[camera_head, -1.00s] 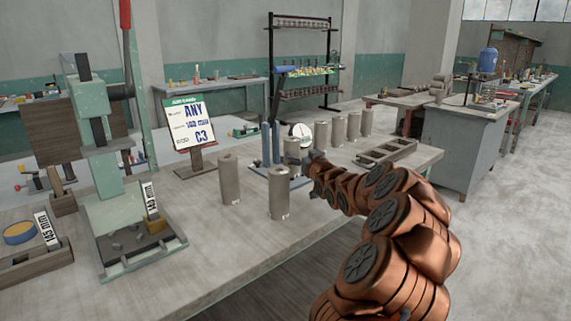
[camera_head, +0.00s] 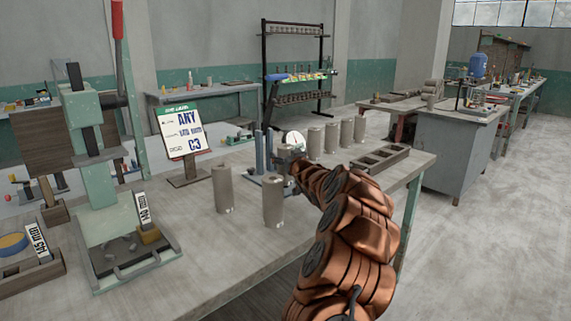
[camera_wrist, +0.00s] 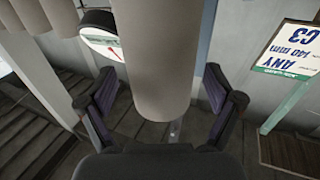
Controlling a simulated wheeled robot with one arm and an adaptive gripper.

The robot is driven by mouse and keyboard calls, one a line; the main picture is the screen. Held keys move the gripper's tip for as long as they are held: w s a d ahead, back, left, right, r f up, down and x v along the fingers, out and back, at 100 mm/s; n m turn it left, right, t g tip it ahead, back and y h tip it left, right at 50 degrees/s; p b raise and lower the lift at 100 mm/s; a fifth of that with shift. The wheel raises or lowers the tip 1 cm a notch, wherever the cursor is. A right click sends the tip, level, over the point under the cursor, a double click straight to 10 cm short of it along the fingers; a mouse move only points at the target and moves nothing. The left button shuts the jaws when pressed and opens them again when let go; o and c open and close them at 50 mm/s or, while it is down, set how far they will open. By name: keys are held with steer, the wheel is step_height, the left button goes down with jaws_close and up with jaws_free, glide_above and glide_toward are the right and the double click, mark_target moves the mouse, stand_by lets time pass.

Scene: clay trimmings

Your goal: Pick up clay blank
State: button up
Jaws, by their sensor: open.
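In the wrist view a grey clay blank (camera_wrist: 157,55) stands between the two spread fingers of my gripper (camera_wrist: 158,108). Gaps show on both sides, so the fingers are apart from it. A round dial (camera_wrist: 101,38) is close beside it, so this seems to be the blank at the gauge stand (camera_head: 268,150). In the head view my arm largely hides that spot and the gripper. Two more upright blanks stand nearer the front, one at left (camera_head: 222,188) and one at right (camera_head: 272,200). Several stand in a row behind, including this one (camera_head: 331,139).
A sign (camera_head: 183,131) reading ANY, 140 mm, C3 stands left of the gauge. A green press (camera_head: 100,185) and a tray marked 145 mm (camera_head: 35,270) are at the left. A divided tray (camera_head: 380,158) lies at the right end of the bench (camera_head: 225,255).

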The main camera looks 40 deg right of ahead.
steer(key=shift+w, duration=0.25)
steer(key=shift+c, duration=0.3)
steer(key=shift+r, duration=0.1)
jaws_close()
stand_by(0.4)
